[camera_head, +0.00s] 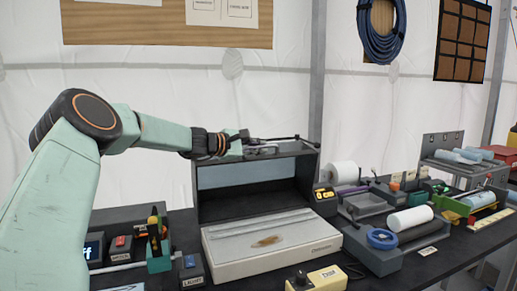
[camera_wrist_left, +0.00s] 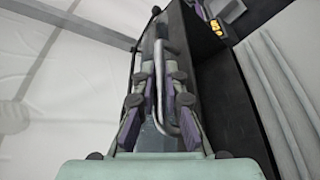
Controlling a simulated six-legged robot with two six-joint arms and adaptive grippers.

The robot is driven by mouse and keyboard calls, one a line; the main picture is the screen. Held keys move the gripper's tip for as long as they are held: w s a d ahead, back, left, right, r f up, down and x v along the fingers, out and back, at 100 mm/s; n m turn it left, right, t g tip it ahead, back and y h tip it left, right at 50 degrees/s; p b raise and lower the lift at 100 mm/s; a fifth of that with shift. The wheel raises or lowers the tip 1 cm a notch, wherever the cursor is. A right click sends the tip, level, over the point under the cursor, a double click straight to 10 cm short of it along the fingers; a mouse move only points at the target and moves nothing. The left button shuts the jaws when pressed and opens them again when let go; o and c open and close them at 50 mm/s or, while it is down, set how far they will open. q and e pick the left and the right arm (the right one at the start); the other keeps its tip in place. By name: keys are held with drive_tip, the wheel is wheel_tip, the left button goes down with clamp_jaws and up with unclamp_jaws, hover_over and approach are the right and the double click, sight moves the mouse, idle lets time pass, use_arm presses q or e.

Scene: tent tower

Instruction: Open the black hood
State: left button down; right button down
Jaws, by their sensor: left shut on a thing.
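The black hood (camera_head: 207,207) stands on the dark bench at the middle of the head view. Its dark inside shows through the front, with a pale blue-grey panel (camera_head: 245,172) across the upper part. A thin frame with a metal handle (camera_head: 262,150) lies along its top. My left gripper (camera_head: 244,146) is at this handle, shut on it. In the left wrist view the bent metal handle (camera_wrist_left: 160,95) runs between the two fingers of the gripper (camera_wrist_left: 160,85). My right gripper is not in view.
A light grey box with a brown patch (camera_head: 270,248) lies before the hood. A small yellow-buttoned unit (camera_head: 325,202) sits at its right. A green pen holder (camera_head: 158,258) stands at left. Tools and rolls crowd the right bench. A white tent wall is behind.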

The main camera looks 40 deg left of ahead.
use_arm(q)
drive_tip(key=c, duration=1.7)
unclamp_jaws()
drive_tip(key=shift+f, duration=0.15)
drive_tip(key=shift+w, duration=0.1)
wheel_tip(320, 180, up, 10)
drive_tip(key=shift+a, duration=0.1)
drive_tip(key=shift+f, duration=0.1)
